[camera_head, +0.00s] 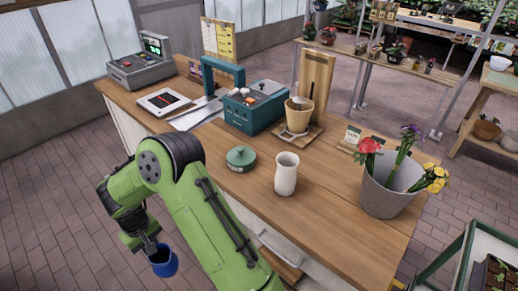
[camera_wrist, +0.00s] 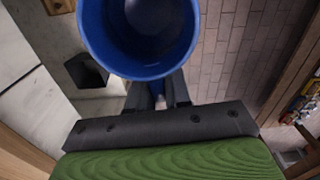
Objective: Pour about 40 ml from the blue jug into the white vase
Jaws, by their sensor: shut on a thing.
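The blue jug (camera_head: 162,262) hangs in my gripper (camera_head: 150,245) at the lower left of the head view, out over the brick floor in front of the counter. In the wrist view the jug's blue rim and open mouth (camera_wrist: 142,72) fill the top middle, and my gripper (camera_wrist: 158,95) is shut on it just below. How much liquid is inside I cannot tell. The white vase (camera_head: 286,175) stands upright on the wooden counter (camera_head: 235,205), apart from the jug and to its right. My green arm stands between them in the head view.
A green lidded pot (camera_head: 240,158) sits left of the vase. A grey bucket of flowers (camera_head: 385,193) stands to its right. Behind are a teal box (camera_head: 252,110) and a plant pot (camera_head: 299,115) on a wooden board. The counter's front strip is mostly clear.

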